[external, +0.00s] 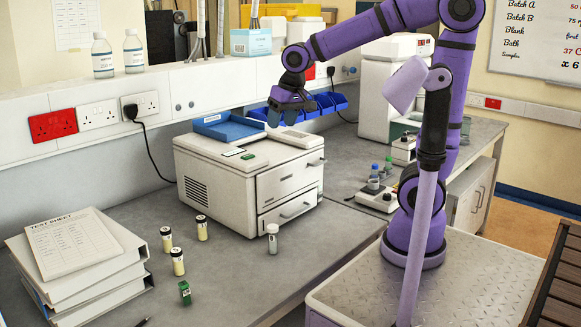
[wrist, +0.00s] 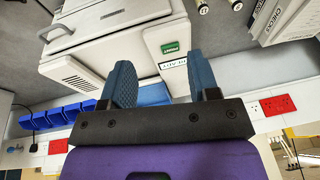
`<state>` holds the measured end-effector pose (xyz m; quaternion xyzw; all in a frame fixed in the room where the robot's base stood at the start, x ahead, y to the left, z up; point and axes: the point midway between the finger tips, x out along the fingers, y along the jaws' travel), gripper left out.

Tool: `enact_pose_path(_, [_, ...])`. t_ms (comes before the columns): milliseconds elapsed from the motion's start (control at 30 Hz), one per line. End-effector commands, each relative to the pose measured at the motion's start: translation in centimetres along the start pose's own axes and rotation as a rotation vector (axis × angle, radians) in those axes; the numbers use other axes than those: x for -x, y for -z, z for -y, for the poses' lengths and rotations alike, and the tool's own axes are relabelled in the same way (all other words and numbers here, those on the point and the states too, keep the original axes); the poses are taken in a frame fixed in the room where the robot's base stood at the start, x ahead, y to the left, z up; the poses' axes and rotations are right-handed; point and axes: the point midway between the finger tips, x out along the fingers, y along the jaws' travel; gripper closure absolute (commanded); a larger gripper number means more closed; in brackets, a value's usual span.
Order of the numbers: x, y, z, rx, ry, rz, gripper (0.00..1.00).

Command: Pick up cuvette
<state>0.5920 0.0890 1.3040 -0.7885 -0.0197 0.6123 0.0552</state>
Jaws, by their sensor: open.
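No piece is plainly marked as the cuvette. My gripper (external: 274,117) is open and empty, pointing down above the back of the machine's top, well apart from that vial. In the wrist view the two blue fingers of my gripper (wrist: 162,72) are spread, with nothing between them but the machine's top behind. The grey-capped vial is not visible in the wrist view.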

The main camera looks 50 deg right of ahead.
Motion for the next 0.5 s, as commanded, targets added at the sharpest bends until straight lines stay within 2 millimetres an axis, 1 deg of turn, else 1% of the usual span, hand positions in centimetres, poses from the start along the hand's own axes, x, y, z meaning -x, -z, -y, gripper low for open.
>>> enact_pose_path(33, [-1.3,0.6,1.9,0.004,-0.001,0.022,0.45])
enact_pose_path(133, [-3.5,1.4,5.5,-0.005,-0.002,0.052,0.45])
enact_pose_path(267, [-6.6,1.7,10.2,-0.015,-0.009,0.091,0.45])
enact_pose_path(300, [-7.7,1.6,11.7,-0.018,-0.012,0.102,0.45])
enact_pose_path(367, [-9.3,1.4,13.9,-0.023,-0.018,0.119,0.45])
enact_pose_path(500, [-13.4,0.2,19.1,-0.034,-0.035,0.155,0.45])
